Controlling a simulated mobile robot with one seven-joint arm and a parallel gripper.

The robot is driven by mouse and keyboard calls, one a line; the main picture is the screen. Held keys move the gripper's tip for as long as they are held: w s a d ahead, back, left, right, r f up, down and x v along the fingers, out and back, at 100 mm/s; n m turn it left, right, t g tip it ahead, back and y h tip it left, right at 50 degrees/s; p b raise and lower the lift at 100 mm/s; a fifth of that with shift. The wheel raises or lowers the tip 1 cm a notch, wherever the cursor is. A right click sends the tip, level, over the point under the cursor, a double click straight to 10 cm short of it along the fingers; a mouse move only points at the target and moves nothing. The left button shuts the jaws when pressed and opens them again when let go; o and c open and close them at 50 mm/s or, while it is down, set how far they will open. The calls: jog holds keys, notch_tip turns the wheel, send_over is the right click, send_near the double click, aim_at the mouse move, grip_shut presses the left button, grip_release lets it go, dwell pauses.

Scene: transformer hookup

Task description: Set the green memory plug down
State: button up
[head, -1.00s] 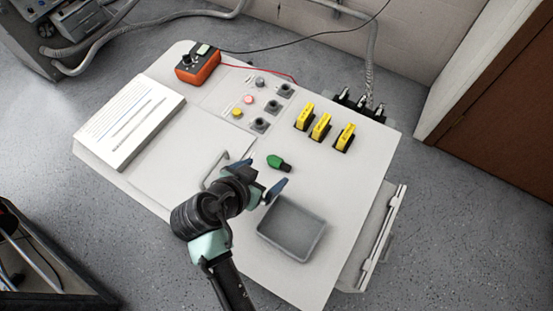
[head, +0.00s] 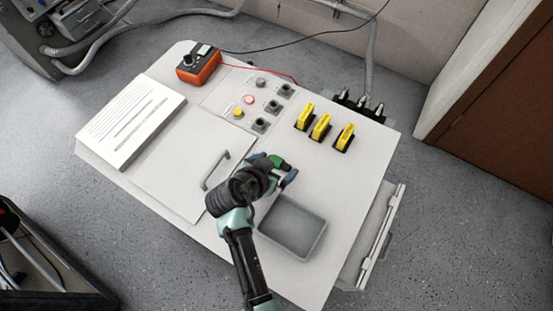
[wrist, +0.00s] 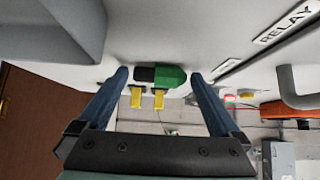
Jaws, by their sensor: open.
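The green memory plug (head: 277,160), with a black end, lies on the white panel top between the grey tray and the row of yellow blocks. My gripper (head: 274,168) is at the plug with its blue fingers apart, one on each side, and partly hides it in the head view. In the wrist view the plug (wrist: 172,77) shows between the open fingertips of my gripper (wrist: 160,77), with visible gaps to both fingers.
The empty grey tray (head: 293,228) is just below my gripper. A metal handle (head: 215,170) rises at its left. Yellow blocks (head: 321,127) and black sockets (head: 260,125) stand beyond. An orange meter (head: 199,66) and a white booklet (head: 131,130) lie farther left.

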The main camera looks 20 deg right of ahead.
jog(key=c, duration=1.4)
